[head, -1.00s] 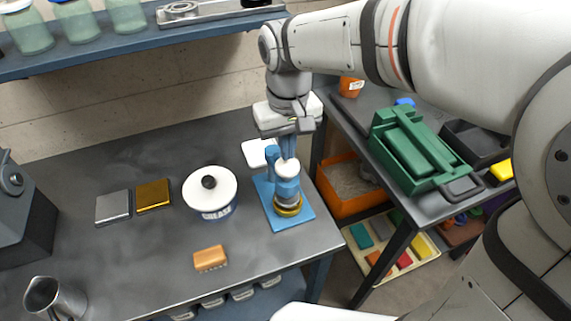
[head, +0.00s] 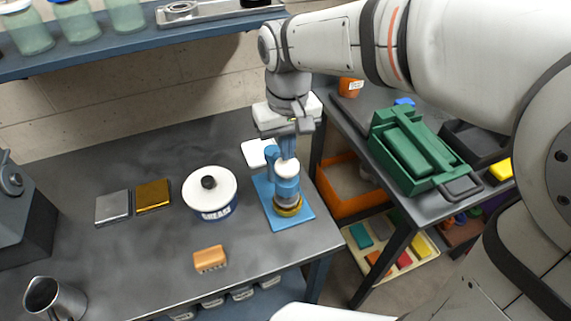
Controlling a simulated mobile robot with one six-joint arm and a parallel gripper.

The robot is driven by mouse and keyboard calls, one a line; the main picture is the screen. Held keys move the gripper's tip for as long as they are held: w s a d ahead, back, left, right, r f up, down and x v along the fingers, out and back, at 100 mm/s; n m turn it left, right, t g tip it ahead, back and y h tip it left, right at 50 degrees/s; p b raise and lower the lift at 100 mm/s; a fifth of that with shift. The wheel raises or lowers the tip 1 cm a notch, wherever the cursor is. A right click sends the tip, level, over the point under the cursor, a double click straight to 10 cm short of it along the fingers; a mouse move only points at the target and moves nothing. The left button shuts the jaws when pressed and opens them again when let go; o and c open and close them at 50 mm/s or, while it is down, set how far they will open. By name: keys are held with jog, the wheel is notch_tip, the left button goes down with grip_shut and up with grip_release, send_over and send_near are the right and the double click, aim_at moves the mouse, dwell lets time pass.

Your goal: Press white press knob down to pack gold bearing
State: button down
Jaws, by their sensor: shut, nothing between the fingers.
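The white press knob (head: 288,168) tops a blue press with a blue base plate (head: 270,208) on the right part of the dark table. The gold bearing (head: 288,211) sits low in the press, under the column, above the base plate. My gripper (head: 287,156) points down with its fingers shut and empty, right at the knob. Its tips look to touch or nearly touch the knob; the exact contact cannot be told.
A white-lidded grease pot (head: 210,193) stands left of the press. A green toolbox (head: 410,150) stands on the right bench. The table front is mostly clear.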

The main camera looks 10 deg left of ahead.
aim_at(287, 164)
jog(key=shift+f+b, duration=0.95)
jog(key=shift+f, duration=0.5)
jog(key=shift+r, duration=0.1)
jog(key=shift+r+p, duration=1.15)
jog(key=shift+r, duration=0.15)
jog(key=shift+f+b, duration=1.1)
jog(key=shift+f, duration=0.4)
jog(key=shift+r, duration=0.1)
jog(key=shift+r+p, duration=1.2)
jog(key=shift+r, duration=0.15)
